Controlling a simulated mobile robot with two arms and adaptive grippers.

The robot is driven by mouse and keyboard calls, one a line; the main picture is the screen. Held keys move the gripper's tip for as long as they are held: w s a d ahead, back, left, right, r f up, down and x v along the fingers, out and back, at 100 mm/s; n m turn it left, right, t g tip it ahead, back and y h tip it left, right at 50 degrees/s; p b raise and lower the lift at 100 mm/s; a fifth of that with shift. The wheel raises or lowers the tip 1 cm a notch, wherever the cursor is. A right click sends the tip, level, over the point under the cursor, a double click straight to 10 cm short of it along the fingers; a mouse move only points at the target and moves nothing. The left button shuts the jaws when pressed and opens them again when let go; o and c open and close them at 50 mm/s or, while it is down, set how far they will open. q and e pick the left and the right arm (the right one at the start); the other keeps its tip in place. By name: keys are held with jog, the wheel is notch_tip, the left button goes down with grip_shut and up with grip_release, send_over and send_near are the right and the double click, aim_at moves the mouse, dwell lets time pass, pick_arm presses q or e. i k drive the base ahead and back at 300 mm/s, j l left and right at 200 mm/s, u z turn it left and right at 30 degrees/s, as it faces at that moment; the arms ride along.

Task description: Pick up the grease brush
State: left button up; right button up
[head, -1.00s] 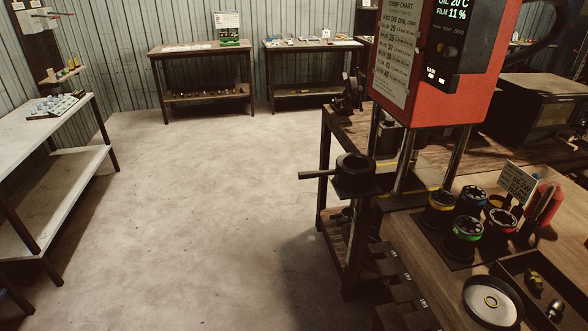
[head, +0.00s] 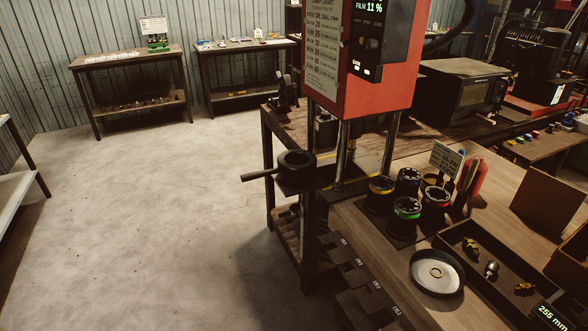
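No grease brush can be made out for certain. A black round cup-like part (head: 296,170) sits at the left side of the red crimper (head: 362,70), with a dark rod or handle (head: 258,175) sticking out to the left. I cannot tell whether that rod is a brush. A red upright object (head: 472,176) stands on the wooden bench (head: 375,236) behind the die sets, partly hidden by a small sign (head: 446,158). Neither of my grippers shows in the head view.
Several colour-ringed dies (head: 407,209) stand on the bench. A round white dish (head: 437,272) holding a ring and a dark tray (head: 492,262) with small fittings lie in front. Open floor (head: 150,225) lies to the left, with two tables along the back wall.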

aim_at(475, 163)
jog(key=i+z, duration=0.15)
jog(key=z, duration=0.85)
